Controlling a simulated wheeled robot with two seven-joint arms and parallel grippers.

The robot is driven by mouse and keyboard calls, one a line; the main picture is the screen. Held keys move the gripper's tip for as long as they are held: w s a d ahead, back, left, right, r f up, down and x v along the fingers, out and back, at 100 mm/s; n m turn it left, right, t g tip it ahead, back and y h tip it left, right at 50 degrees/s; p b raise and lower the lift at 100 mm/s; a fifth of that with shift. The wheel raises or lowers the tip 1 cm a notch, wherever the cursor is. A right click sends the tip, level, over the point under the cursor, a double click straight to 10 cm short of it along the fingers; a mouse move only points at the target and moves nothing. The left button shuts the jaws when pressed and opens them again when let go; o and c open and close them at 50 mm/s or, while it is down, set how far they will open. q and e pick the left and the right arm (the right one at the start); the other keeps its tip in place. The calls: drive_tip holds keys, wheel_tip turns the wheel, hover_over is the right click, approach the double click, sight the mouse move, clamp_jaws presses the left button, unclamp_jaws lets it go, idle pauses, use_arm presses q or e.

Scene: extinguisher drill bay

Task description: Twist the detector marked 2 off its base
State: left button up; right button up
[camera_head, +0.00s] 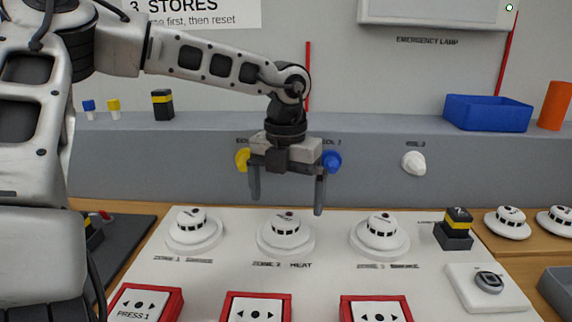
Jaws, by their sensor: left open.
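Three round white detectors stand in a row on a white board (335,222). The middle detector (286,232) sits on its round base above the label "ZONE 2 HEAT"; I take it as the one marked 2. The left detector (192,225) and the right detector (380,231) sit on bases of their own. My left gripper (287,203) points down with its two fingers apart and empty. It hangs above the middle detector, not touching it. My right gripper is not in view.
Red-framed call points (255,308) line the front. A black and yellow block (456,229), a key switch (489,282) and two loose detectors (507,222) are at right. Yellow and blue knobs (332,161) lie behind my gripper. A blue bin (488,113) stands on the ledge.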

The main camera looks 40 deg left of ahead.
sight(286, 216)
use_arm(q)
wheel_tip(286, 216, down, 6)
drive_tip(key=shift+r, duration=0.15)
drive_tip(key=shift+c, duration=0.3)
drive_tip(key=c, duration=0.9)
